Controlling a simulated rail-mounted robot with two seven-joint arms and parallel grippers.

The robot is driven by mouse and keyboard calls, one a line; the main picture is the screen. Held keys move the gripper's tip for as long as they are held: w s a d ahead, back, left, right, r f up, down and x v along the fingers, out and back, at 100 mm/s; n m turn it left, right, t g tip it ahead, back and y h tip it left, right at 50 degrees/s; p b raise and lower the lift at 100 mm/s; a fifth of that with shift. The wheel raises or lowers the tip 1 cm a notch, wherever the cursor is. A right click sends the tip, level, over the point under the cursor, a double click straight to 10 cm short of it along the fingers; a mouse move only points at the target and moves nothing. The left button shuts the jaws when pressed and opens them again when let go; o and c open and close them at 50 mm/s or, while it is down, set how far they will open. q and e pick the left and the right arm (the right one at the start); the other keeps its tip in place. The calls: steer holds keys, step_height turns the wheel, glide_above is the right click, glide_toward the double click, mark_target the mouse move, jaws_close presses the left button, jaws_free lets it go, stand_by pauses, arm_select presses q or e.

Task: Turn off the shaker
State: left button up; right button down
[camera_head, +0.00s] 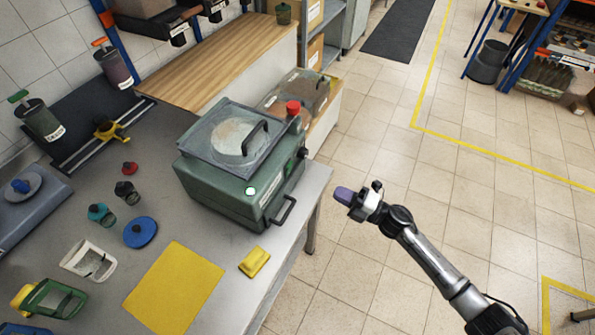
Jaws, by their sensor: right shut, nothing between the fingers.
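The shaker looks to be the green box-shaped machine (222,192) on the grey bench. It has a clear lid (206,135) with a dark handle, and a pale disc shows under the lid. A red button (293,108) sits at its back right corner. A small white round spot, a lamp or button (250,191), is on its front top edge. A dark handle (284,212) sticks out at its lower right. My right gripper (343,194) is shut and empty, with purple fingertips, over the floor to the right of the machine and apart from it. My left gripper is out of view.
Behind the machine stands a clear-lidded box (303,92) and a wooden shelf (228,58). A yellow mat (173,290), a yellow block (254,262), a blue lid (140,232) and small jars lie on the bench. The tiled floor at right is open.

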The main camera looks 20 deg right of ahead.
mark_target(290, 168)
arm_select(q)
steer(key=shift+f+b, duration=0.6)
arm_select(e)
steer(key=x, duration=1.4)
